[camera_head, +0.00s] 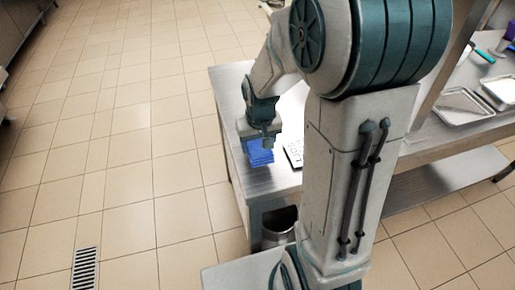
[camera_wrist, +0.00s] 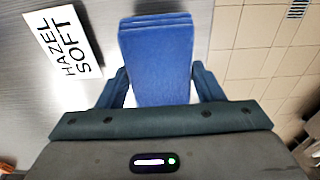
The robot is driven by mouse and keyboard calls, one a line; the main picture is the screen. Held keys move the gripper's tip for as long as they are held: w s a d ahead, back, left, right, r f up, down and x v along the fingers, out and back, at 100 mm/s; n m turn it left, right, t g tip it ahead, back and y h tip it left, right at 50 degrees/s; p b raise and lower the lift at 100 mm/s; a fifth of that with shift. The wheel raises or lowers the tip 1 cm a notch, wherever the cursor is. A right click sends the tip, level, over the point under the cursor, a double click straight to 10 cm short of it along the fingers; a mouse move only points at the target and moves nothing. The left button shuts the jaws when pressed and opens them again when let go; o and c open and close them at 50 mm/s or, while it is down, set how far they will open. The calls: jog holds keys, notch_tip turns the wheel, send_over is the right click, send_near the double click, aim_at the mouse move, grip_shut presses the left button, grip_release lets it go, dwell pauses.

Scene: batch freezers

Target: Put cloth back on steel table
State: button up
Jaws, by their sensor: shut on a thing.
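The blue cloth (camera_head: 260,152) is a folded, layered block at the left edge of the steel table (camera_head: 232,90). In the wrist view the cloth (camera_wrist: 157,58) lies between the two fingers of my gripper (camera_wrist: 160,85), which is shut on it. In the head view my gripper (camera_head: 258,136) points down at the table's left edge with the cloth beneath it. I cannot tell whether the cloth touches the tabletop. The steel tabletop (camera_wrist: 105,18) shows to the left of the cloth in the wrist view, with floor tiles to the right.
A white card reading "HAZEL SOFT" (camera_wrist: 63,43) lies on the table beside the cloth. Metal trays (camera_head: 460,104) and a green-handled tool (camera_head: 484,53) are at the right. A metal bin (camera_head: 279,222) stands under the table. The tiled floor at left is clear, with a drain grate (camera_head: 85,268).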

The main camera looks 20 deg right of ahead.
aim_at(258, 151)
jog(key=shift+f, duration=2)
jog(key=o, duration=0.9)
jog(key=shift+r, duration=0.1)
jog(key=r, duration=0.3)
jog(key=s+r, duration=0.1)
jog(key=r, duration=0.7)
jog(key=shift+s, duration=0.15)
jog(key=shift+s+r, duration=0.25)
jog(key=shift+r, duration=0.3)
jog(key=s+r, duration=0.1)
jog(key=s, duration=0.3)
jog(key=s+r+t, duration=0.1)
jog(key=s+r, duration=0.1)
jog(key=s, duration=0.2)
jog(key=s+r+t, duration=0.1)
jog(key=s+r, duration=0.1)
jog(key=s, duration=0.2)
jog(key=shift+s+r, duration=0.1)
jog(key=shift+s, duration=0.1)
